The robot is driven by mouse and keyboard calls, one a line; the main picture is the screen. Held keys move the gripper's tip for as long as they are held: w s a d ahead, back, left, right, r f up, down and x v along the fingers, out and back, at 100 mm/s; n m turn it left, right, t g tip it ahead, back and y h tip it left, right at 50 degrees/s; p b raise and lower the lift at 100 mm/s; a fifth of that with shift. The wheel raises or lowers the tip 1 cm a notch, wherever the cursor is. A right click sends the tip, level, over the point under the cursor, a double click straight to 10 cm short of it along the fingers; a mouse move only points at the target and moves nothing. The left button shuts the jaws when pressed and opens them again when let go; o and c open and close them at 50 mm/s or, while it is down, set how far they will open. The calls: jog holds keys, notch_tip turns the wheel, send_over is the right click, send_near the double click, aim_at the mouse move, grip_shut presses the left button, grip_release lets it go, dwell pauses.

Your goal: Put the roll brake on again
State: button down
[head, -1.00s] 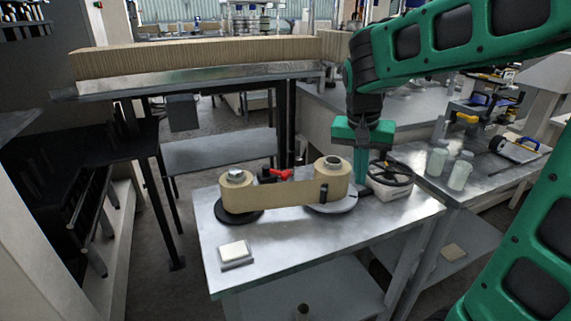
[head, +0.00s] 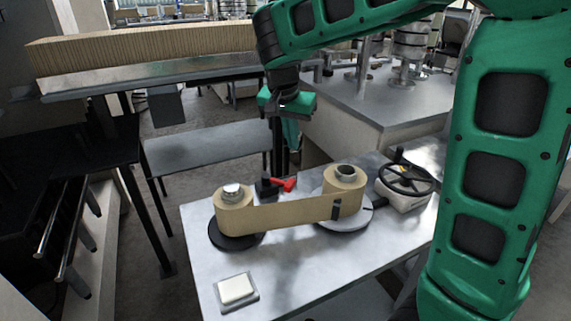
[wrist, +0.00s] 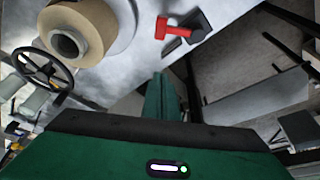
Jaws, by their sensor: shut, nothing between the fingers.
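A red lever (head: 286,184) on a small black block (head: 266,189) stands at the back of the metal table, between two kraft paper rolls. I take it for the roll brake. The lever also shows in the wrist view (wrist: 172,30), apart from my fingers. The right roll (head: 346,188) sits on a grey disc, the left roll (head: 234,207) on a black disc. A paper web (head: 290,214) runs between them. My gripper (head: 291,144) is shut and empty, above and behind the red lever in the head view. Its fingers are partly hidden there.
A black handwheel (head: 405,178) on a pale housing stands right of the right roll. A square white-topped pad (head: 237,290) lies near the table's front left. A rack with a long corrugated stack (head: 150,48) stands behind. The table's front middle is clear.

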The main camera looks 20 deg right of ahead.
aim_at(280, 184)
jog(key=shift+w+a, duration=0.1)
jog(key=shift+w, duration=0.05)
jog(key=x, duration=0.9)
jog(key=shift+f, duration=0.1)
jog(key=shift+s+a+f, duration=0.3)
jog(key=shift+s+a, duration=0.45)
jog(key=shift+s, duration=0.15)
jog(key=shift+s+a, duration=0.4)
jog(key=shift+d, duration=0.1)
